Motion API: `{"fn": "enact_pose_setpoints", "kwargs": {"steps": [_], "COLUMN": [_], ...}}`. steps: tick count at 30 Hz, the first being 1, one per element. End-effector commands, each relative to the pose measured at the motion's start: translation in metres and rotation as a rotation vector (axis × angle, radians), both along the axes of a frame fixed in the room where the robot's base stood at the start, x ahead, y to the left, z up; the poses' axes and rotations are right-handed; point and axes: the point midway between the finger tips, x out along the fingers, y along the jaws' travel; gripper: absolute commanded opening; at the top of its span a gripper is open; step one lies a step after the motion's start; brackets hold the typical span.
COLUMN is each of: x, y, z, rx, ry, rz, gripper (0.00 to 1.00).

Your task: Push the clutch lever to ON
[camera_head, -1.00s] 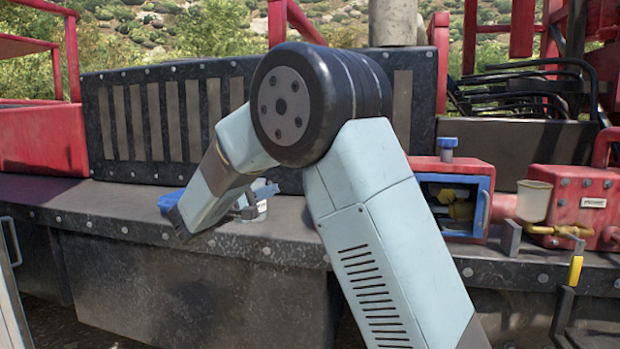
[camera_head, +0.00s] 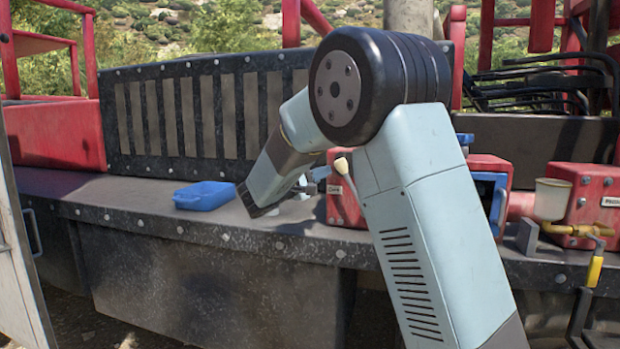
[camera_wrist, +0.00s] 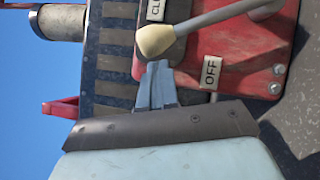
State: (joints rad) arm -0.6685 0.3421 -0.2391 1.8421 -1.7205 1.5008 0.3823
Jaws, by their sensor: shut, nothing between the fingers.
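The clutch lever (camera_head: 342,165) has a cream knob on a thin grey shaft. It stands on a red box (camera_head: 338,207), partly hidden behind my arm in the head view. In the wrist view the knob (camera_wrist: 156,41) is just past my fingertips, and the shaft runs to the upper right. A white OFF plate (camera_wrist: 211,72) and a partly cut-off plate starting "CL" (camera_wrist: 155,8) show on the red box. No ON plate is readable. My gripper (camera_wrist: 158,70) is shut and empty, its tips close to the knob; I cannot tell whether they touch. It also shows in the head view (camera_head: 318,176), left of the lever.
On the right are a blue-framed box (camera_head: 489,195) and a red unit with a white cup (camera_head: 553,198). A pale panel (camera_head: 20,280) stands at the near left.

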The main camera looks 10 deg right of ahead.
Motion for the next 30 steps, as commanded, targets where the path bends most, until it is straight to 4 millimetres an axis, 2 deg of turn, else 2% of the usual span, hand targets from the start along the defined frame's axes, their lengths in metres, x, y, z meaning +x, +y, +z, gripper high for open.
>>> {"fn": "enact_pose_setpoints", "kwargs": {"steps": [5,20,26,30], "x": [-0.002,-0.003,-0.007,-0.013], "y": [-0.008,-0.011,-0.02,-0.034], "z": [0.003,0.005,0.014,0.024], "rx": [0.0,0.016,0.089,0.179], "ry": [-0.001,-0.008,-0.04,-0.08], "rz": [-0.001,-0.001,-0.001,-0.003], "gripper": [0.0,0.0,0.0,0.0]}}
